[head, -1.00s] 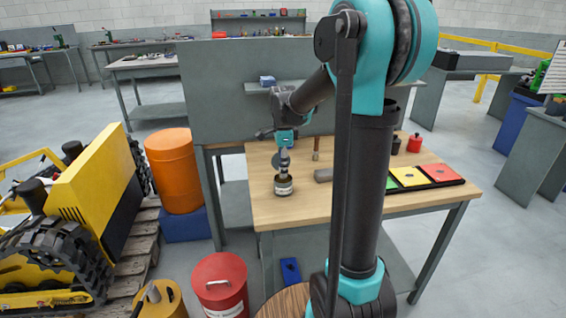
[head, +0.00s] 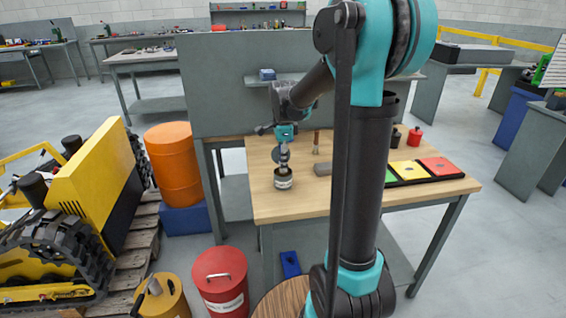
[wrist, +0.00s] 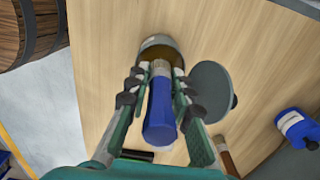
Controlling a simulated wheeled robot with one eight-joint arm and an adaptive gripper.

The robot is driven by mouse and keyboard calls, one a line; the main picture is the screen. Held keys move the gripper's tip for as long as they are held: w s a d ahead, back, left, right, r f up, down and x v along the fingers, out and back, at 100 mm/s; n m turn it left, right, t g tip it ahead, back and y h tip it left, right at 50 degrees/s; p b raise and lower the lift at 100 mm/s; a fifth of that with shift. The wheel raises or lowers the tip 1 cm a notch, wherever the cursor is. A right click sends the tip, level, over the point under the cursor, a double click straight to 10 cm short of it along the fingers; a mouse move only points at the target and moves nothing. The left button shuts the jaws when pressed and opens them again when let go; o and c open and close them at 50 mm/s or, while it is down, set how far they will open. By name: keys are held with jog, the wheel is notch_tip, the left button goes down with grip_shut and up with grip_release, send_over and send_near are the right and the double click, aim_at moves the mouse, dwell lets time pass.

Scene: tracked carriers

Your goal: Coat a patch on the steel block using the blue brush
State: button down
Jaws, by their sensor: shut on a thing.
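My gripper (head: 284,143) is shut on the blue brush (wrist: 160,118), whose blue handle sits between the fingers in the wrist view. The brush points down at a round pot (head: 284,184) with a pale label near the table's left front edge. The pot also shows in the wrist view (wrist: 158,43), with the ferrule end over or in its mouth; I cannot tell how deep the bristles sit. A grey block (head: 322,169), likely the steel block, lies right of the pot, partly hidden by my arm.
A grey disc (wrist: 213,88) lies beside the brush in the wrist view. A blue bottle (wrist: 294,125) is further right. A tray with green, yellow (head: 407,169) and red panels is at the table's right. A red bottle (head: 415,137) stands behind.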

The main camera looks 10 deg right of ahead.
jog(key=shift+f, duration=0.5)
dwell(1.2)
jog(key=shift+r, duration=0.1)
jog(key=shift+r, duration=3.45)
